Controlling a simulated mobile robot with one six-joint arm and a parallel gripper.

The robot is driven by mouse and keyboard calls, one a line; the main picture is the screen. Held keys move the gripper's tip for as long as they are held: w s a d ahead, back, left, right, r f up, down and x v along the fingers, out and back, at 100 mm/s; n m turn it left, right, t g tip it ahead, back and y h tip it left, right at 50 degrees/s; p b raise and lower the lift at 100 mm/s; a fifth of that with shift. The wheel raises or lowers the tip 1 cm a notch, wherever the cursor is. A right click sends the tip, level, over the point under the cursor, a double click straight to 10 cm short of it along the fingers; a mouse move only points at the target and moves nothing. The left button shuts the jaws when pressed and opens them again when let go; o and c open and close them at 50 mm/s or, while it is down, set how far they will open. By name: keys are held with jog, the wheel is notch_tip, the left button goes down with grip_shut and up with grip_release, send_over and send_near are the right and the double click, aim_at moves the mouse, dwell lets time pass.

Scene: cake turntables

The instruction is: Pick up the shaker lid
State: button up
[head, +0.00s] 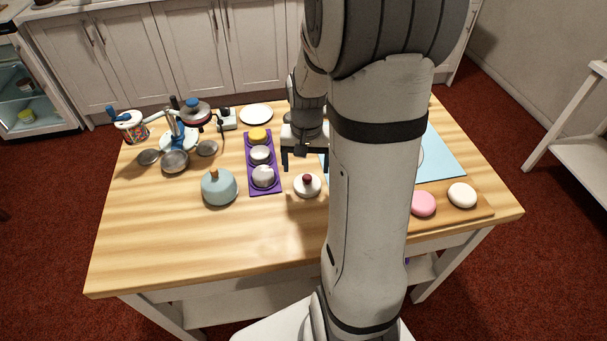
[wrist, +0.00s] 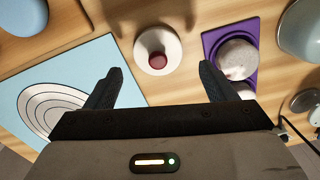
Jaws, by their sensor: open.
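A round white lid with a dark red knob (head: 308,186) lies on the wooden table, and I take it to be the shaker lid. In the wrist view the lid (wrist: 158,50) is centred between and just beyond the fingertips, not touching them. My gripper (head: 304,161) is open and empty, pointing down on the far side of the lid. In the wrist view its two dark fingers (wrist: 161,78) are spread wide.
A purple tray (head: 265,189) with several round pieces stands left of the lid. A blue-grey dome with a wooden knob (head: 219,188) is farther left. A light-blue mat (head: 443,158) and pink and white rounds (head: 423,203) lie right. The near table is clear.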

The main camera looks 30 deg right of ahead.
aim_at(307, 177)
jog(key=f, duration=0.6)
jog(key=shift+w+d+f, duration=0.1)
jog(key=shift+d+f, duration=0.15)
jog(key=shift+f, duration=0.15)
jog(key=shift+c, duration=0.5)
jog(key=c, duration=0.6)
jog(key=shift+r, duration=0.1)
